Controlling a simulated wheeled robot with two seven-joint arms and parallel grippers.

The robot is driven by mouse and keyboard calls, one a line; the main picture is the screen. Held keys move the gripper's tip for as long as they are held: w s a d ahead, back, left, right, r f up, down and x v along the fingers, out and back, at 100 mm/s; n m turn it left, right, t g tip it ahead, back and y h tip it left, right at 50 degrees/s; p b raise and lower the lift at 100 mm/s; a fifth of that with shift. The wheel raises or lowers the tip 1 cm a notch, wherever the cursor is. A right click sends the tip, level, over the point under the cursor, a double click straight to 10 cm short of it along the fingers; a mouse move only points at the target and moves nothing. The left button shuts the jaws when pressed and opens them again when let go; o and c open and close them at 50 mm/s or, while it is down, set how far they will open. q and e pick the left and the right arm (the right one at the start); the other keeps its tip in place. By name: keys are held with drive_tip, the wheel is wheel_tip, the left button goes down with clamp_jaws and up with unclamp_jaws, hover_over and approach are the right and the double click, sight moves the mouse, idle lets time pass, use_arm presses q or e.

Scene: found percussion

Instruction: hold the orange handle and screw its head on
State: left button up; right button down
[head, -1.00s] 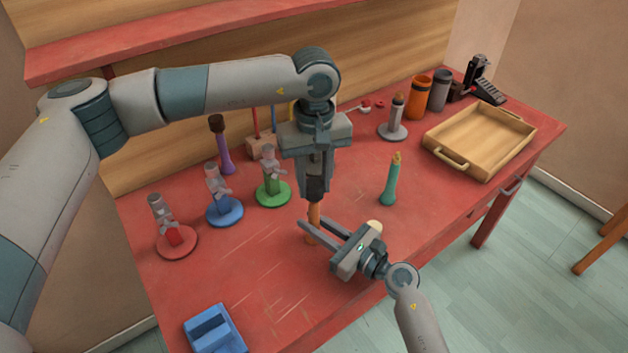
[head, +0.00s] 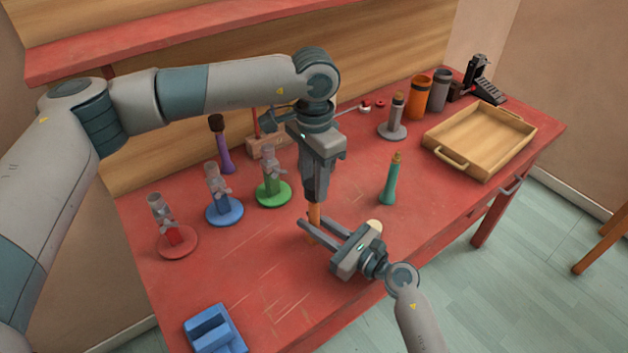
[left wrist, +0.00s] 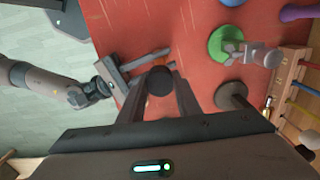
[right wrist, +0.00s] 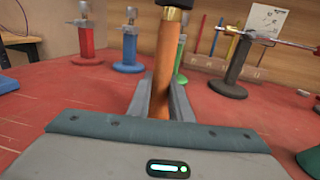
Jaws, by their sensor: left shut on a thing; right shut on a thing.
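The orange handle (head: 314,213) stands upright over the bench. My right gripper (head: 316,229) is shut on it, and the handle also rises between the fingers in the right wrist view (right wrist: 165,70). A brass collar (right wrist: 172,14) tops the handle. My left gripper (head: 316,192) points straight down above the handle and is shut on the dark head, whose round end shows between the fingers in the left wrist view (left wrist: 160,81). A dark edge of the head meets the collar at the top of the right wrist view. How far the thread is engaged is hidden.
Red (head: 177,242), blue (head: 224,211) and green (head: 272,195) stands are at the left and middle. A teal handle (head: 389,185) stands at the right, before a wooden tray (head: 462,166). A blue block (head: 214,331) lies at the front left. The front middle is clear.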

use_arm(q)
drive_tip(key=o, duration=1)
drive_tip(key=shift+r, duration=2.25)
drive_tip(key=shift+n, duration=0.3)
drive_tip(key=shift+c, duration=0.2)
